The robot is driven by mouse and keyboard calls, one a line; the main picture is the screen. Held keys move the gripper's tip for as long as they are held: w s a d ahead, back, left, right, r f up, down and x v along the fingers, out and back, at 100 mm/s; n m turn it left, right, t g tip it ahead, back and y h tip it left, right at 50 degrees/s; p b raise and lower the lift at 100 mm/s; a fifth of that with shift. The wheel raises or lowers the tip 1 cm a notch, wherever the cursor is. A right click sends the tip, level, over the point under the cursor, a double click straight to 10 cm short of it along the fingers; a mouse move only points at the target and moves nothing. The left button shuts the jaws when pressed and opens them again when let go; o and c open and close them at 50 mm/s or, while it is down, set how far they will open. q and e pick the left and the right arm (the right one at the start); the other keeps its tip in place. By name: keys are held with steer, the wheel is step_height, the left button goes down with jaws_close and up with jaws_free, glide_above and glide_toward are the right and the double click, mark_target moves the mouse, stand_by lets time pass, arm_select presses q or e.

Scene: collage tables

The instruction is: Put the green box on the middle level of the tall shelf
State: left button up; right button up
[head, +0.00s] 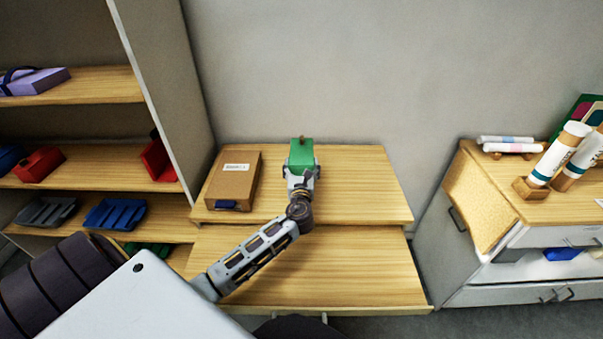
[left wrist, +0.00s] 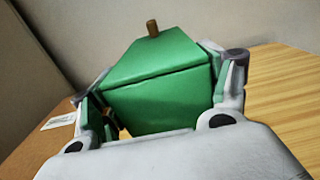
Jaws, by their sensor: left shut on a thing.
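The green box (head: 301,154) has a small brown knob on top and is at the back of the wooden table, in the head view. My left gripper (head: 302,170) is shut on it. In the left wrist view the green box (left wrist: 155,85) sits between the two fingers of my left gripper (left wrist: 165,95). I cannot tell whether the box touches the tabletop. The tall shelf (head: 100,180) stands at the left, with its wooden levels in view. My right gripper is not in view.
A brown cardboard box (head: 233,180) with a white label lies left of the green box. The shelf's middle board (head: 100,180) holds red and blue things. A purple box (head: 38,81) lies on the board above. A cabinet (head: 480,200) with bottles stands right.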

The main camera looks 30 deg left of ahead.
arm_select(q)
steer(key=shift+r, duration=0.25)
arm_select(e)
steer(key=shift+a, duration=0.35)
arm_select(q)
steer(key=shift+f, duration=0.1)
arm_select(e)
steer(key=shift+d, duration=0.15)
